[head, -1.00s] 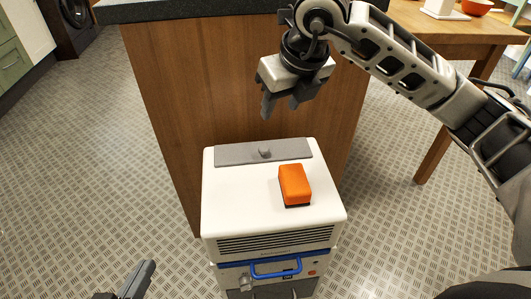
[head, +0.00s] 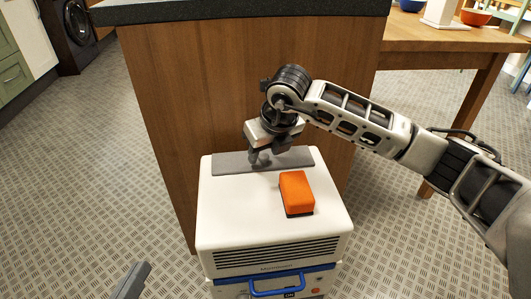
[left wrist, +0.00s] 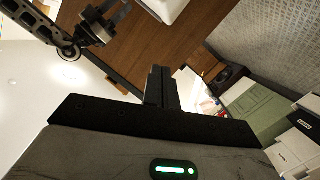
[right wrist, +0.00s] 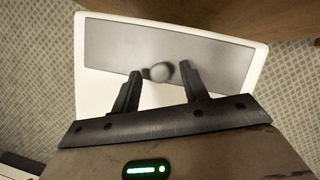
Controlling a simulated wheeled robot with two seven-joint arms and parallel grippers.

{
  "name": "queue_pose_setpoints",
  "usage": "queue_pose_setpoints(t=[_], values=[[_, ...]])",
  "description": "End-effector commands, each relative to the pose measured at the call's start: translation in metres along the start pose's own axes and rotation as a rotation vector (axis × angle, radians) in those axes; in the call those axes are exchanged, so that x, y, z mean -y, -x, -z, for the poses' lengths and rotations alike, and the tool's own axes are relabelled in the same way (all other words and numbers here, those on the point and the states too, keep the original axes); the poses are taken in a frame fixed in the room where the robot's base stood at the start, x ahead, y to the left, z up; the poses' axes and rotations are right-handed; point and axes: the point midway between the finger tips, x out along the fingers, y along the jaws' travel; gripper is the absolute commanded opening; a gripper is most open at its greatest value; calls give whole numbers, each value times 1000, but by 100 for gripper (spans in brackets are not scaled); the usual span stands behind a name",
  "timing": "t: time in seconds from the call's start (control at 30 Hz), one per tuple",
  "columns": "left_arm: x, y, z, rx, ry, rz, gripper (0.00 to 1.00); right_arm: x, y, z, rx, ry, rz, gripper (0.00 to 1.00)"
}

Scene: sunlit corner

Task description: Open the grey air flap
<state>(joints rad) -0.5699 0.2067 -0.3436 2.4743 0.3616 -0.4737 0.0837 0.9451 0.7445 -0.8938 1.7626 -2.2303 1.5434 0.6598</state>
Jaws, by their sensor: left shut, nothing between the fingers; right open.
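The grey air flap (head: 228,164) lies flat and closed along the back of the top of a white machine (head: 240,205). It also shows in the right wrist view (right wrist: 110,45), with a round grey knob (right wrist: 159,72) near its middle. My right gripper (head: 265,160) is over the flap, and in the head view it hides the knob. In the right wrist view its open fingers (right wrist: 160,82) stand either side of the knob; I cannot tell whether they touch it. My left gripper (head: 138,275) is shut and empty, low at the left of the machine.
An orange block with a dark underside (head: 296,192) sits on the machine top, in front of the flap. A blue handle (head: 278,288) is on the machine's front. A wooden counter (head: 180,110) stands close behind. Floor is free at the left.

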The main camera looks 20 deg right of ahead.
Motion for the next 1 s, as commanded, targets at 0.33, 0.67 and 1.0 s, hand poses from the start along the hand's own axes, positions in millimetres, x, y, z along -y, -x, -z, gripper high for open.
queue_pose_setpoints(t=[0.33,0.67,1.0], values=[[-2,-1,7,-18,-5,-7,0,0,-1,0,0,0,-1,19],[-2,0,11,3,-35,15,0,1,6,-6,-43,-8,-14,0],[16,9,-8,170,-198,127,0,8,12,-24,-284,-47,-104,0]])
